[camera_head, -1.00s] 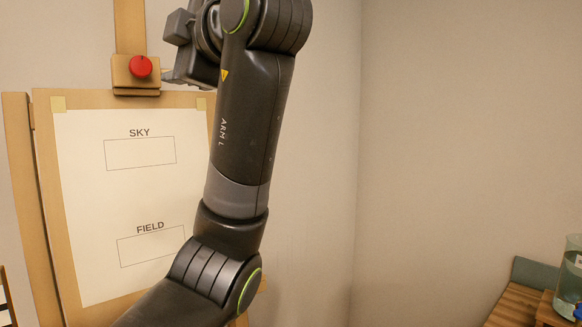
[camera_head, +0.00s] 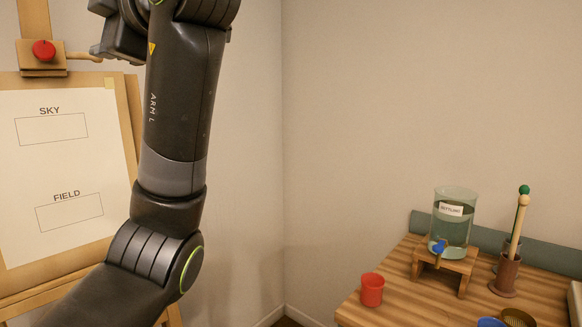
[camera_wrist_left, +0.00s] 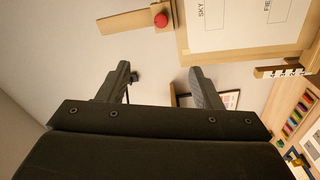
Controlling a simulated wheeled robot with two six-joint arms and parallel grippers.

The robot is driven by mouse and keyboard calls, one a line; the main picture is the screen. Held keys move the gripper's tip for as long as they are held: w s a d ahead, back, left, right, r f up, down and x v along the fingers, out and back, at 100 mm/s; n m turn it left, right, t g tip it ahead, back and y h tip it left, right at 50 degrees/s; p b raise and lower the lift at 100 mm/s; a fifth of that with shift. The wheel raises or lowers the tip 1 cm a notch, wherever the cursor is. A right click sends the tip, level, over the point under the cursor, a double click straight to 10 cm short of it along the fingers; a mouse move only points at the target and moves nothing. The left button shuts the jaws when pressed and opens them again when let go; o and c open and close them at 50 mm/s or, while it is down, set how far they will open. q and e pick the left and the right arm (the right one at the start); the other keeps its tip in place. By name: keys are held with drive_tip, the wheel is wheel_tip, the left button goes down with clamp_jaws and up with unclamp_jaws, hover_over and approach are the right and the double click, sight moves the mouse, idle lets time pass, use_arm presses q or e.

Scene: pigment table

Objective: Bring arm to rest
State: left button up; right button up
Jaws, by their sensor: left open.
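My left arm (camera_head: 182,120) rises in front of the easel in the head view, bent at the elbow, with its upper end cut off by the top edge. My left gripper (camera_wrist_left: 163,85) shows in the left wrist view with its two fingers wide apart and nothing between them. My right arm and gripper are not in view.
An easel holds a white sheet (camera_head: 45,165) marked SKY and FIELD, with a red knob (camera_head: 43,50) above. At right, a wooden table (camera_head: 400,305) carries a red cup (camera_head: 372,289), a glass water jar (camera_head: 453,225) on a stand and a brush holder (camera_head: 507,274).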

use_arm(q)
drive_tip(key=w+a+f+m+t+h, duration=0.1)
drive_tip(key=w+a+f+m+h, duration=0.1)
drive_tip(key=w+f+m, duration=0.85)
drive_tip(key=w+a+f+m+h, duration=0.25)
drive_tip(key=w+f, duration=1.05)
drive_tip(key=f, duration=0.7)
wheel_tip(320, 180, down, 38)
drive_tip(key=a+m+g+h, duration=0.2)
drive_tip(key=m+h, duration=0.2)
drive_tip(key=m, duration=0.4)
drive_tip(key=s+a+f+m+g+h, duration=0.1)
drive_tip(key=s+f+m+g+h, duration=0.1)
drive_tip(key=s+f, duration=1.4)
drive_tip(key=s+a+f+m+g+h, duration=0.1)
drive_tip(key=s+f+g+h, duration=0.15)
drive_tip(key=s+f, duration=1.3)
drive_tip(key=s+f+g, duration=0.1)
drive_tip(key=s+f, duration=0.4)
drive_tip(key=s, duration=0.6)
drive_tip(key=s+f+g, duration=0.1)
drive_tip(key=s+f, duration=0.5)
drive_tip(key=s, duration=0.6)
drive_tip(key=s+f+g, duration=0.2)
drive_tip(key=s+f, duration=0.3)
drive_tip(key=s, duration=0.7)
drive_tip(key=shift+s+d+f+m+h, duration=0.2)
drive_tip(key=shift+d+m+h, duration=0.2)
